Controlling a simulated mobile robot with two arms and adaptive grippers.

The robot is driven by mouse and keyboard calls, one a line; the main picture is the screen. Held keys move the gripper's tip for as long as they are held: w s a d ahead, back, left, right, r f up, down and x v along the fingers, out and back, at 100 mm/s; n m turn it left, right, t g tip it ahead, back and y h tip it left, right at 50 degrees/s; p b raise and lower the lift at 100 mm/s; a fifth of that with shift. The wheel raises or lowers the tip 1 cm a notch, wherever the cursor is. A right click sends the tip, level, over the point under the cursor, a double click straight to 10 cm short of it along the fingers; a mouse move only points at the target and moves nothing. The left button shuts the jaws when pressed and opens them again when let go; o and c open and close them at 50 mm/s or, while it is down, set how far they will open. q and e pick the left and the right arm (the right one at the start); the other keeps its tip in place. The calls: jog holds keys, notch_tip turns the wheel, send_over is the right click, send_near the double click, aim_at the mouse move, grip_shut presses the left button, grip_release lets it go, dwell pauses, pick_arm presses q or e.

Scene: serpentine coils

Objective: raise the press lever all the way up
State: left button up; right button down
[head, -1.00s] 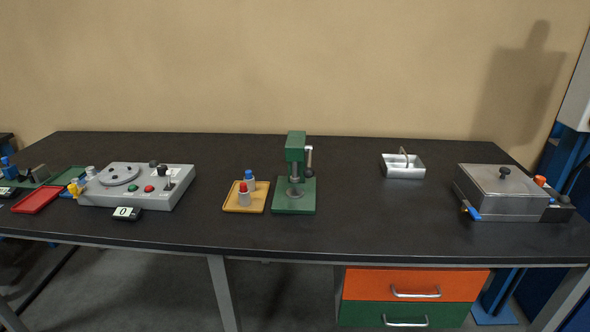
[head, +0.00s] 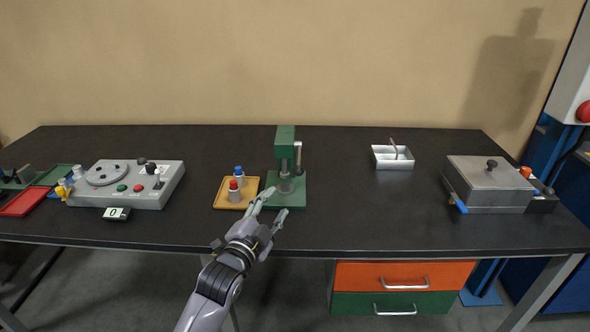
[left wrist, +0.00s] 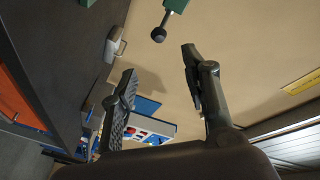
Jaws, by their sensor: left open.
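The green press (head: 285,143) stands on its green base near the middle of the table. Its lever (head: 298,157) is on the right side of the press head, with a grey upright part. In the left wrist view, the lever's black ball knob (left wrist: 158,34) sticks out on a short rod from a green part of the press at the top. My left gripper (head: 274,204) is open and empty, in front of the press base in the head view. In the left wrist view its fingertips (left wrist: 159,62) are apart, with the knob beyond the gap. My right gripper is not in view.
A yellow tray (head: 224,203) with a red-topped and a blue-topped piece lies left of the press. A grey control box (head: 150,196) stands further left. A metal tray (head: 393,164) and a lidded metal box (head: 483,200) are right. The table between press and lidded box is mostly clear.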

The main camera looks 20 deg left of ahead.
aim_at(296, 174)
pick_arm(q)
jog(key=w, duration=0.5)
jog(key=w+p, duration=0.1)
jog(key=w, duration=0.5)
jog(key=w+d, duration=0.1)
jog(key=w, duration=0.5)
jog(key=shift+f+p, duration=0.1)
jog(key=shift+p, duration=0.25)
jog(key=shift+c, duration=0.2)
jog(key=shift+s, duration=0.1)
grip_shut()
